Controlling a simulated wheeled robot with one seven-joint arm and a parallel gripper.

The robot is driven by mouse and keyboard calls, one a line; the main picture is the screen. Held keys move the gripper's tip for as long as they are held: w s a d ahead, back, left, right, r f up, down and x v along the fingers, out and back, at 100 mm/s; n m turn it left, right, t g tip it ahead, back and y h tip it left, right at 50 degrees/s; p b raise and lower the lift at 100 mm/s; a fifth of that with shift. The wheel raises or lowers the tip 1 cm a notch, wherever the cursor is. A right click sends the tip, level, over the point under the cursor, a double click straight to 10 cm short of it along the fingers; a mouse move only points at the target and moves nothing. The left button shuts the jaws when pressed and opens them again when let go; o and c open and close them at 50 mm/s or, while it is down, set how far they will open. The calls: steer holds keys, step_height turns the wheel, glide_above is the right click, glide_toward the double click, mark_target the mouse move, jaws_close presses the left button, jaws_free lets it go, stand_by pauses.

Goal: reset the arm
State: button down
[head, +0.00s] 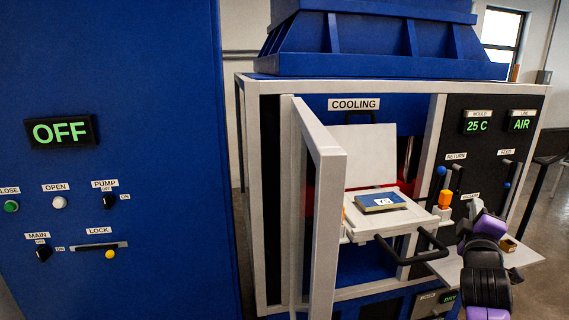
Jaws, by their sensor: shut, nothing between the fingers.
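My arm, purple and black, reaches in from the lower right. Its far end, my gripper (474,209), is in front of the dark control panel (490,130) and above a small side shelf (525,256). My gripper is shut with nothing seen in it; its fingers are small and partly hidden by my own arm links. It is apart from the pulled-out tray (363,219), where a flat blue-topped piece marked "Y5" (381,201) lies.
A white-framed door (320,150) stands open towards me, left of the tray. The tray's black handle (412,257) juts out. A brown block (508,244) is on the side shelf. A blue cabinet (110,200) with an "OFF" display (61,132) fills the left.

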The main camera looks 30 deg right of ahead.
steer(key=s+a+f+m+t+y, duration=0.1)
steer(key=s+a+f+t+y, duration=0.2)
steer(key=a, duration=0.7)
steer(key=s+a+f+m+t+y, duration=0.2)
steer(key=a+f, duration=0.2)
steer(key=a, duration=0.5)
steer(key=s+a+f+m+t+y, duration=0.1)
steer(key=s+a+f+t+y, duration=0.2)
steer(key=a, duration=0.7)
steer(key=s+a+f+g+y, duration=0.2)
steer(key=s+a+f+y, duration=0.2)
steer(key=s+a, duration=0.5)
steer(key=s+a+f+g+y, duration=0.2)
steer(key=s+a+f+y, duration=0.2)
steer(key=s+a, duration=0.6)
steer(key=s+f, duration=0.1)
steer(key=s, duration=0.2)
steer(key=shift+s+a, duration=0.25)
steer(key=shift+a, duration=0.05)
